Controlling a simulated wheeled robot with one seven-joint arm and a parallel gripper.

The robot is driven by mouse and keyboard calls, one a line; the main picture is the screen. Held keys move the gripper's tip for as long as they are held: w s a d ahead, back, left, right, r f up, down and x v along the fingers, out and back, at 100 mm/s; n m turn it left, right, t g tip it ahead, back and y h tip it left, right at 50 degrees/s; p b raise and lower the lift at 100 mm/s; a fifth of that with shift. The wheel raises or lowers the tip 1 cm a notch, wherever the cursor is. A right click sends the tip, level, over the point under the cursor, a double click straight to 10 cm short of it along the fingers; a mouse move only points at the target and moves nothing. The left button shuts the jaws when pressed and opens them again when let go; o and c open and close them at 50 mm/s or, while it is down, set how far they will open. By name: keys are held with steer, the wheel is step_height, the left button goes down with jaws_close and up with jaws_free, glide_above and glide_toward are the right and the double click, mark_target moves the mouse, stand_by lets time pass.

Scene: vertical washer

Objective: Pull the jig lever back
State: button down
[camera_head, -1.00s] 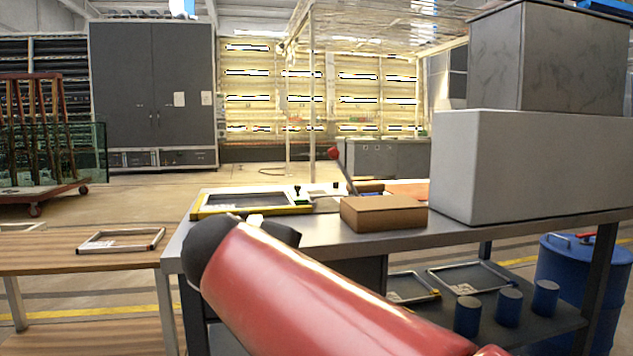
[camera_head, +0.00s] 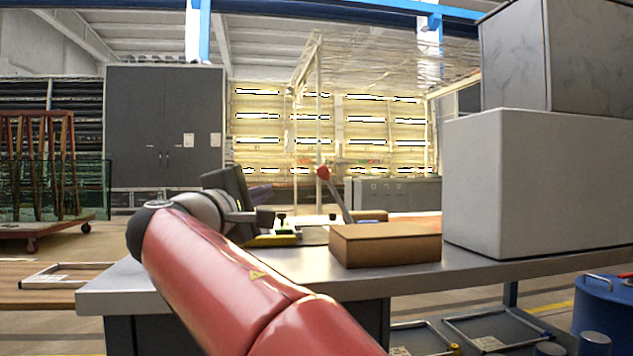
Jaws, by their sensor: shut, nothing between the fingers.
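The jig lever (camera_head: 337,195) has a red ball knob (camera_head: 323,172) on a grey rod. It stands tilted, its knob up and to the left, behind the brown box. The jig (camera_head: 270,240) with its yellow edge lies on the grey bench, mostly hidden by my arm. My gripper (camera_head: 266,217) is shut and empty, small and partly hidden by my wrist. In the picture it is left of the lever and apart from it, near a black knob of the jig.
A brown box (camera_head: 386,246) sits on the bench (camera_head: 300,265) in front of the lever's base. A large grey block (camera_head: 535,185) stands at the right with another on top. An empty frame (camera_head: 65,275) lies on the wooden table at left. Blue barrel (camera_head: 605,310) at lower right.

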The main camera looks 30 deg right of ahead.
stand_by(0.3)
steer(key=s+d+x, duration=0.1)
steer(key=s+x, duration=0.1)
steer(key=x, duration=1)
steer(key=shift+d+r+p, duration=0.4)
steer(key=shift+d, duration=0.25)
steer(key=shift+w+r, duration=0.1)
